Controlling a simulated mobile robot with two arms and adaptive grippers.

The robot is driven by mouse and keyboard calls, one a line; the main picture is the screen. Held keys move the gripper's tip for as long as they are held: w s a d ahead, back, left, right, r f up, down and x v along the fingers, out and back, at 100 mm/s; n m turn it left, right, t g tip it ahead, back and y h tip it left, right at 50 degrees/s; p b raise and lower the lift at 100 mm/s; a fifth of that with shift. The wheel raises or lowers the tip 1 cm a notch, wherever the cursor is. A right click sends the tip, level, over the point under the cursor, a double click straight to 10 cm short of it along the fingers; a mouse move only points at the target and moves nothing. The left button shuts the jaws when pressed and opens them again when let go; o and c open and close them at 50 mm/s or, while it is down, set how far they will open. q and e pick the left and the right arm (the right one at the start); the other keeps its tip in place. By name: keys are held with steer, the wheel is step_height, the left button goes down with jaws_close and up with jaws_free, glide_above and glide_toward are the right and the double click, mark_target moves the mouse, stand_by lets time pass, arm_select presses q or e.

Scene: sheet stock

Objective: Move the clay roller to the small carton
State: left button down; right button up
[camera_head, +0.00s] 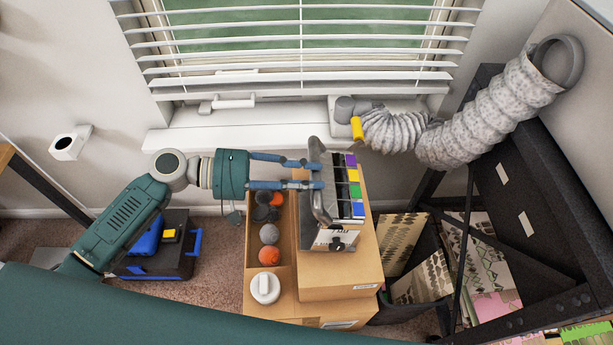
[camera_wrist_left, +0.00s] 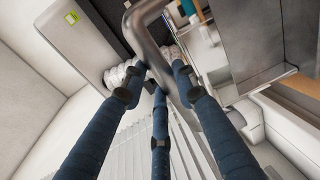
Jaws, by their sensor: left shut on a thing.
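A grey metal machine (camera_head: 319,205) with a dark knob low on its side looks like the clay roller. My left gripper (camera_head: 317,175) is shut on its upper left edge. In the left wrist view, the fingers (camera_wrist_left: 158,85) close at a curved metal edge (camera_wrist_left: 140,12). Brown cartons stand below: a closed one (camera_head: 340,281) under the roller and an open one (camera_head: 251,245) with orange and grey balls to its left. I cannot tell which is the small carton, or whether the roller touches the closed one. My right gripper is not in view.
A strip with coloured squares (camera_head: 354,175) is right beside the roller. A white round object (camera_head: 265,287) sits before the balls. A grey flexible duct (camera_head: 455,140) hangs at the right. A dark bin of patterned sheets (camera_head: 403,240) stands right of the cartons. The windowsill (camera_head: 200,137) is behind.

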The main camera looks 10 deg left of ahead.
arm_select(q)
steer(key=shift+w+r, duration=0.1)
steer(key=shift+r, duration=0.45)
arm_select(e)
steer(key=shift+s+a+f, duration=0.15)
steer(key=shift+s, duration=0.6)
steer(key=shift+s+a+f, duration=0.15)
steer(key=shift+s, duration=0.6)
arm_select(q)
steer(key=c, duration=1.4)
jaws_free()
steer(key=shift+c, duration=0.2)
steer(key=shift+o, duration=0.9)
steer(key=shift+f, duration=0.2)
steer(key=o, duration=0.4)
steer(key=shift+s+f, duration=0.25)
steer(key=shift+f, duration=0.2)
steer(key=shift+c, duration=0.2)
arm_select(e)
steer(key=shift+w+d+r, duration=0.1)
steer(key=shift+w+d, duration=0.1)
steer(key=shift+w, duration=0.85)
arm_select(q)
steer(key=o, duration=0.9)
steer(key=shift+r, duration=0.15)
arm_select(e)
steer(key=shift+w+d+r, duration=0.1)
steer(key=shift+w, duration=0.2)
